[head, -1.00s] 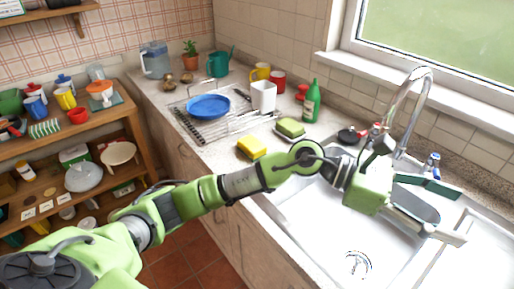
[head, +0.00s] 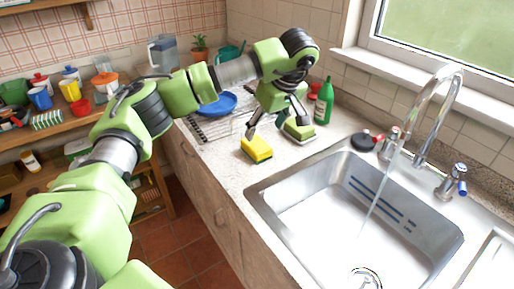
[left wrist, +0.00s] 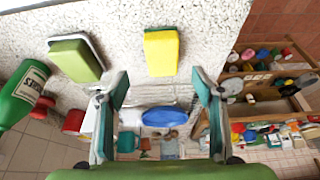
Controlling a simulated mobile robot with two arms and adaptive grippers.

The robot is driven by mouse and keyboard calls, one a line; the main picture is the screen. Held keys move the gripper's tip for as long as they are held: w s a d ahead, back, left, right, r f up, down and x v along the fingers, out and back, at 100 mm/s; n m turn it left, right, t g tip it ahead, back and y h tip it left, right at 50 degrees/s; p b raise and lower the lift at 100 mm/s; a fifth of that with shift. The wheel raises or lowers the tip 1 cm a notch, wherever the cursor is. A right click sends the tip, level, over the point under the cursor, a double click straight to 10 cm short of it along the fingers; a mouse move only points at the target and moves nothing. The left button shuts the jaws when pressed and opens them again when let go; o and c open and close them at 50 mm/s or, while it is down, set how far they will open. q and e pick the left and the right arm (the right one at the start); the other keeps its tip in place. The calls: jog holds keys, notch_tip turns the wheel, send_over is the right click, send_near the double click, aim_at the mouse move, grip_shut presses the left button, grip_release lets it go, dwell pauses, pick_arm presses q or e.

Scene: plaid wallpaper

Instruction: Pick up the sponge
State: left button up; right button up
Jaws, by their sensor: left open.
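A yellow sponge with a green layer (head: 257,151) lies on the counter left of the sink; it also shows in the left wrist view (left wrist: 161,55). A green sponge (head: 298,131) sits on a small dish behind it, and shows at upper left in the left wrist view (left wrist: 75,61). My left gripper (head: 275,123) is open and empty, fingers pointing down over the counter by the two sponges. In the left wrist view the yellow sponge lies beyond the gap between the open fingertips (left wrist: 160,85), not between them. My right gripper is out of view.
A green bottle (head: 323,102) stands close to the right of the green sponge. A dish rack with a blue plate (head: 217,106) is behind to the left. Water runs from the tap (head: 440,110) into the sink (head: 340,205). The counter in front of the yellow sponge is clear.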

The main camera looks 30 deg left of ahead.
aim_at(257, 144)
pick_arm(q)
jog(key=x, duration=0.4)
jog(key=shift+a+f, duration=0.1)
jog(key=shift+f, duration=0.05)
jog(key=p+x, duration=0.1)
jog(key=x, duration=0.3)
jog(key=shift+s+a+p, duration=0.2)
jog(key=shift+a+p, duration=0.05)
jog(key=shift+p, duration=0.1)
jog(key=shift+w+a+f, duration=0.15)
jog(key=shift+f, duration=0.3)
jog(key=shift+f, duration=0.2)
jog(key=c, duration=1)
